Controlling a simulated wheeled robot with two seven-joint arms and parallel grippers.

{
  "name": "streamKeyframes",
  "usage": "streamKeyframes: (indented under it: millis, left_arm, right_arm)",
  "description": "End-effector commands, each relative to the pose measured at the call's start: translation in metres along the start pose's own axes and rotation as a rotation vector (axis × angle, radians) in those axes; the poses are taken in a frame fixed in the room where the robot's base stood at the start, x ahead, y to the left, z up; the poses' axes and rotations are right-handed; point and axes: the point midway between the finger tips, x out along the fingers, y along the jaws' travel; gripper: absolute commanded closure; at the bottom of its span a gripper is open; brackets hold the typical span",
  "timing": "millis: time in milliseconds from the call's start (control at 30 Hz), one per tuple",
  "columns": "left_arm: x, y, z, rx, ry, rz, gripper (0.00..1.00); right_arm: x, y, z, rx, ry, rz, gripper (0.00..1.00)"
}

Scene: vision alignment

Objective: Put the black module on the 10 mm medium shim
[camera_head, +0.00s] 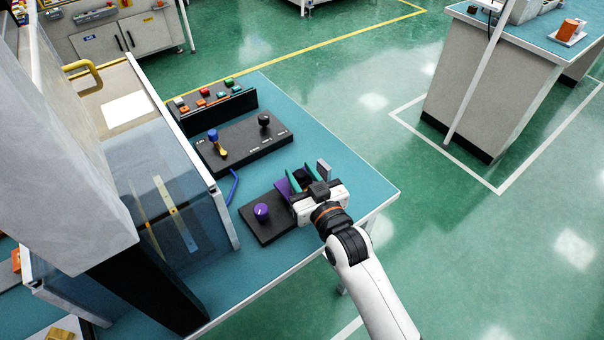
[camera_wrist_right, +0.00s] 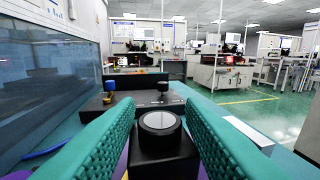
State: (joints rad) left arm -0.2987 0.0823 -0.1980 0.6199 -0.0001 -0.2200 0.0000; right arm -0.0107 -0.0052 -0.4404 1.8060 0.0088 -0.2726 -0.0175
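The black module (camera_wrist_right: 160,150), a dark block with a round grey-topped cap, stands upright between my right fingers in the right wrist view. In the head view only a dark part of it (camera_head: 301,176) shows, mostly hidden by my gripper. My right gripper (camera_head: 303,177) is low over the front right of the teal bench. Its two teal ribbed pads (camera_wrist_right: 160,125) flank the module, with thin purple strips showing between pads and block. A purple piece (camera_head: 283,189) shows beside the gripper in the head view. I cannot tell which piece is the 10 mm medium shim. My left gripper is out of view.
A black plate with a purple knob (camera_head: 262,211) lies left of the gripper. A black panel (camera_head: 240,147) with blue and black knobs and a rack of coloured blocks (camera_head: 212,104) stand behind. A blue rod (camera_head: 233,187) lies near the glass-walled cabinet (camera_head: 165,200).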

Motion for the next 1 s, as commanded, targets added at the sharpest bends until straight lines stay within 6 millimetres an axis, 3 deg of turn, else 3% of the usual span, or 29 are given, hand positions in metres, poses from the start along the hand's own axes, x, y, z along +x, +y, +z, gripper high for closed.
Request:
streamKeyframes:
  millis: [400, 467, 800, 1000]
  left_arm:
    - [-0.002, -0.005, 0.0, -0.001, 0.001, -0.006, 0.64]
    - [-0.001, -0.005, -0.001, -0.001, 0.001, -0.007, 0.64]
    - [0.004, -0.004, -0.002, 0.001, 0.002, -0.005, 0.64]
    - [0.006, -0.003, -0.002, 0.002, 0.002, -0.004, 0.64]
  right_arm:
    - [-0.001, 0.0, 0.006, 0.0, -0.001, 0.0, 0.54]
    - [-0.008, 0.0, 0.002, 0.0, 0.002, 0.0, 0.54]
    - [-0.078, 0.0, 0.001, -0.001, 0.003, 0.0, 0.54]
    - [-0.109, 0.0, 0.002, -0.001, 0.002, 0.0, 0.54]
